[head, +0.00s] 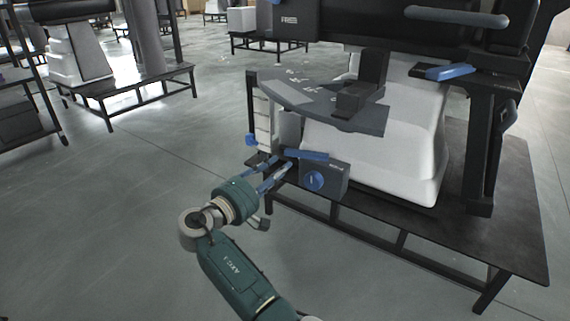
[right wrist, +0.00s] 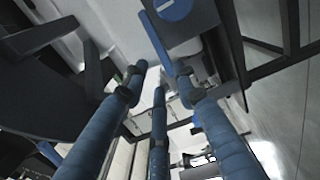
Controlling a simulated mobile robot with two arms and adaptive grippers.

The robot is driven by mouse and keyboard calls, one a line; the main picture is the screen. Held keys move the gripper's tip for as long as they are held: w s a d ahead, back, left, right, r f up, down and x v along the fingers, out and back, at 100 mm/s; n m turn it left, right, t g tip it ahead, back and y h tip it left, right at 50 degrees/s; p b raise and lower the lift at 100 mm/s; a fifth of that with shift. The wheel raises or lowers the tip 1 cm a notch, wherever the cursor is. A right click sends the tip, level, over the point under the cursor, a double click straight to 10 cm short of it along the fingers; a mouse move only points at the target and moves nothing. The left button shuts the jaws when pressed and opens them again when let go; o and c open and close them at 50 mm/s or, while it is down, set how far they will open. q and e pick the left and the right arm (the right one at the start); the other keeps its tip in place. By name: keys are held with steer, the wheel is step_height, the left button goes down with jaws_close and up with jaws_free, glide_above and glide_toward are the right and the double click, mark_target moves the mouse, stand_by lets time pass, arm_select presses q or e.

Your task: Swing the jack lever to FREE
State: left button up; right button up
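The jack lever (head: 306,154) shows in the head view as a short blue bar just above a dark box with a round blue knob (head: 313,181). In the right wrist view, what looks like the lever (right wrist: 156,43) runs beside the knob (right wrist: 174,9). My right gripper (head: 282,164) reaches the lever's left end from the front left. Its blue fingers (right wrist: 160,78) are spread apart, with the lever's end close to the tips. I cannot tell whether they touch it. The FREE mark cannot be read. My left gripper is out of view.
A dark curved plate (head: 310,97) with pale markings overhangs the lever. A white column (head: 385,160) stands behind on a dark platform (head: 515,225) with a framed edge. A pale upright scale (head: 263,122) stands left of the lever.

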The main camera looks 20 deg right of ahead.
steer(key=shift+s+a, duration=0.2)
steer(key=shift+a, duration=0.05)
steer(key=shift+w, duration=0.1)
